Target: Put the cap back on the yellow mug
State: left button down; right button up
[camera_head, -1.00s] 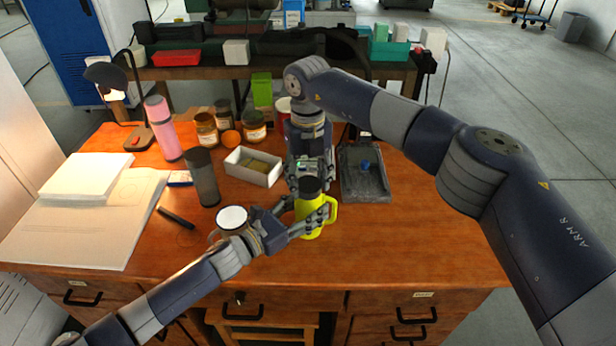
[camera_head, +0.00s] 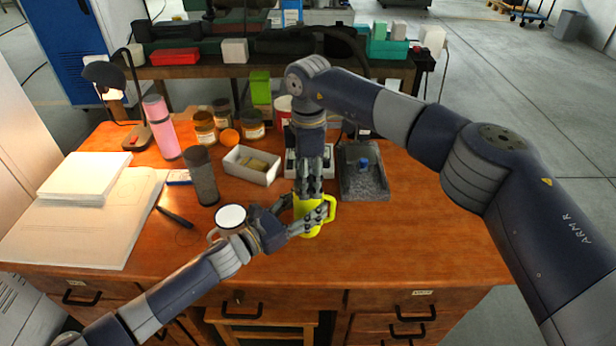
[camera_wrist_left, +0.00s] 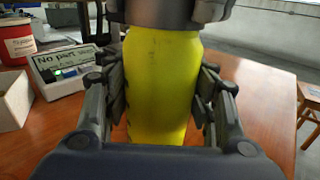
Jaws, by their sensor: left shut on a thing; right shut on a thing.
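The yellow mug (camera_head: 329,212) stands upright near the middle front of the desk, its handle to the right. My left gripper (camera_head: 311,217) is shut around its body; in the left wrist view its fingers press both sides of the mug (camera_wrist_left: 162,85). My right gripper (camera_head: 310,190) points straight down over the mug's top and is shut on the cap. The cap is mostly hidden by the fingers in the head view. In the left wrist view a dark grey band, seemingly the cap (camera_wrist_left: 165,10), is right at the mug's top. I cannot tell whether it is seated.
A white-topped mug (camera_head: 231,217) stands close to my left wrist. A dark grey bottle (camera_head: 202,178), an open white box (camera_head: 252,166) and a dark tray (camera_head: 365,185) lie around. A box with a small display (camera_wrist_left: 65,75) is behind the mug. The right front desk is clear.

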jog(key=m, duration=0.3)
jog(key=shift+m, duration=0.4)
jog(key=m, duration=0.4)
jog(key=o, duration=0.9)
jog(key=shift+s+r, duration=0.1)
jog(key=shift+r, duration=2.2)
